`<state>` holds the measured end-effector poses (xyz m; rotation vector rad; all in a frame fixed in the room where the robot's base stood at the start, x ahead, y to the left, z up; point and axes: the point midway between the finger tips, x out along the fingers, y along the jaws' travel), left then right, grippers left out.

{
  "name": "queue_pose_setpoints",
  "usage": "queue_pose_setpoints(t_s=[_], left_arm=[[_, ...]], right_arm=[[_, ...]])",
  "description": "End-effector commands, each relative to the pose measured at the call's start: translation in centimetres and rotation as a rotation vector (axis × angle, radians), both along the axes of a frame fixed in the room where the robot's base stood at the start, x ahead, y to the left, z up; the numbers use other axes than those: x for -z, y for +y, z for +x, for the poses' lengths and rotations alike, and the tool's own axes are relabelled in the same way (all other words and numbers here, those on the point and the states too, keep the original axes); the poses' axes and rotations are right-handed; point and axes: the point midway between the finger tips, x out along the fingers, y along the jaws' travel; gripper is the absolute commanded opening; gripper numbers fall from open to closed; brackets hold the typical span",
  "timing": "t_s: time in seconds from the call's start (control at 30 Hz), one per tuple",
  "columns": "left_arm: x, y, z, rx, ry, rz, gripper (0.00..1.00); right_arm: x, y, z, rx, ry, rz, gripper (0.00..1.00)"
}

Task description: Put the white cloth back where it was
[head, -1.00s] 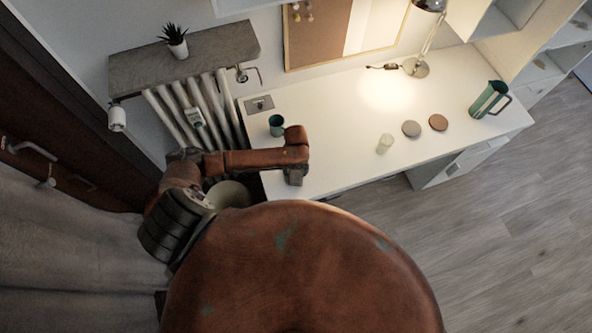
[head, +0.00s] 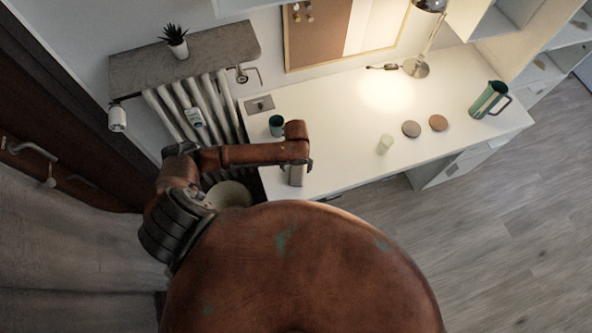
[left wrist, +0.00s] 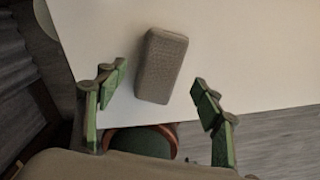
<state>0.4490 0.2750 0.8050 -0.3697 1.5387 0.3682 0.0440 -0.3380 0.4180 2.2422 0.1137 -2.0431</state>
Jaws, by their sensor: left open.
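No white cloth can be made out for certain in either view. My left gripper (head: 298,163) is over the front left edge of the white desk (head: 340,160). It is open, as its spread green fingers show in the left wrist view (left wrist: 158,82). A grey-beige block with rounded edges (left wrist: 161,66) lies on the desk between and beyond the fingertips, touching neither finger. In the head view the block (head: 296,178) is partly hidden under my gripper. My right gripper is not in view.
A green mug (head: 276,125) stands close behind my left gripper. A lamp (head: 416,68) stands at the back.

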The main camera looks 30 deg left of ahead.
Motion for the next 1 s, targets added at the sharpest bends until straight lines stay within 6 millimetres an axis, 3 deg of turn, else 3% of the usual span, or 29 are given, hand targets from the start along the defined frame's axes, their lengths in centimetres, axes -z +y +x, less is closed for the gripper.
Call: queue_pose_setpoints(t_s=[0.2,0.4,0.6,1.0], left_arm=[[-4.9,0.1,0.1,0.002,-0.003,0.001,0.62],[-7.8,0.1,0.1,0.0,-0.001,0.002,0.62],[-8.8,0.0,0.0,0.0,0.001,0.0,0.62],[-8.8,0.0,0.0,-0.001,0.001,0.0,0.62]], right_arm=[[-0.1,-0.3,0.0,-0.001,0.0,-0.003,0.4],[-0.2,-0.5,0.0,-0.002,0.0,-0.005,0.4],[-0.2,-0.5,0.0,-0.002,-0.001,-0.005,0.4],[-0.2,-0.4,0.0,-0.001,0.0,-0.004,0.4]])
